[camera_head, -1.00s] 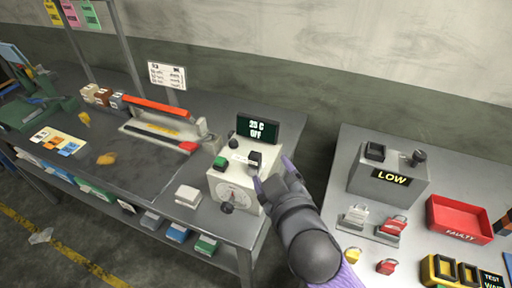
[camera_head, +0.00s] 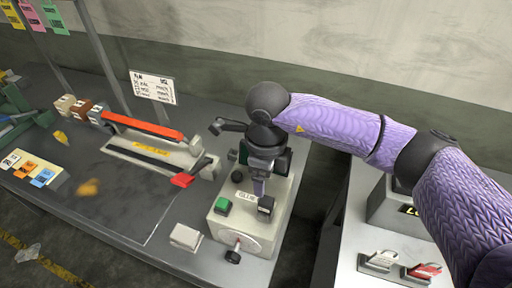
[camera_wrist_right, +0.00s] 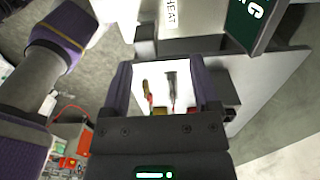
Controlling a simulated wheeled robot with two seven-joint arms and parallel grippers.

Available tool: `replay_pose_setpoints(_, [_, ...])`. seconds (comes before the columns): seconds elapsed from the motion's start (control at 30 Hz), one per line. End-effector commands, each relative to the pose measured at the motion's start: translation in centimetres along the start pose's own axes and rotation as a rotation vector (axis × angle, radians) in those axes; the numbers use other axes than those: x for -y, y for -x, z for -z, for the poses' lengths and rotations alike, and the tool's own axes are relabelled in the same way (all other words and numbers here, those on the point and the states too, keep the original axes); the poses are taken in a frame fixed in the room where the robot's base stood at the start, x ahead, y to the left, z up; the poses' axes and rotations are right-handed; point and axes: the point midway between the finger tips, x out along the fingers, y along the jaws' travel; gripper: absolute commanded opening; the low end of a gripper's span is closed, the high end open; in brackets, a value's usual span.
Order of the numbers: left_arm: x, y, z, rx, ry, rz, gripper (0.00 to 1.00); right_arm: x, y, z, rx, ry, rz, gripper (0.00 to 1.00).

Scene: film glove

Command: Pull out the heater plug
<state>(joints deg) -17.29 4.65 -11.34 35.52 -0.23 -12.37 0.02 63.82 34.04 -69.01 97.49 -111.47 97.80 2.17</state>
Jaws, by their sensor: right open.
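The heater control box (camera_head: 232,232), pale with a green button and a dial, stands at the right end of the left bench. A black plug-like block (camera_head: 265,204) sits on its top beside a label reading GLUE. My right gripper (camera_head: 258,188) points down over the box top behind that block, open. In the right wrist view, the open fingers (camera_wrist_right: 165,70) frame a pale surface, with a HEAT label (camera_wrist_right: 172,14) and a dark block (camera_wrist_right: 145,46) just beyond them. I cannot tell which block is the heater plug. The gripper mostly hides the display (camera_head: 283,160). My left gripper is out of view.
A sealing press (camera_head: 150,150) with a red bar lies left of the box. A white block (camera_head: 185,237) is near the bench's front edge. A gap separates the tables.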

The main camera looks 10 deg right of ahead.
Motion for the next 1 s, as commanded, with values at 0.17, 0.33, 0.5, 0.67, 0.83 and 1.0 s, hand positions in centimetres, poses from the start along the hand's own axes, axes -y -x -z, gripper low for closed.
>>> replay_pose_setpoints(0.17, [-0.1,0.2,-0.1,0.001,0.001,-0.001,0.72,-0.2,-3.3,0.1,-0.002,0.002,-0.006,0.79])
replay_pose_setpoints(0.33, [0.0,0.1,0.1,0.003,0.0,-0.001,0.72,-0.1,-7.2,-0.1,0.0,0.003,-0.007,0.79])
replay_pose_setpoints(0.5, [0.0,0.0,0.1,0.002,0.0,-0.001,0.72,-0.1,-9.3,-0.1,0.003,0.004,-0.006,0.79])
replay_pose_setpoints(0.67, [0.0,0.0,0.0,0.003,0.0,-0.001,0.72,-0.1,-9.8,-0.1,0.003,0.005,-0.006,0.79])
replay_pose_setpoints(0.83, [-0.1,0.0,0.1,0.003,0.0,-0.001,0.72,-0.1,-9.7,-0.2,0.004,0.004,-0.006,0.7])
replay_pose_setpoints(1.0, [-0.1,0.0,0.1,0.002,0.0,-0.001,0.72,-0.1,-9.7,-0.2,0.004,0.004,-0.006,0.34])
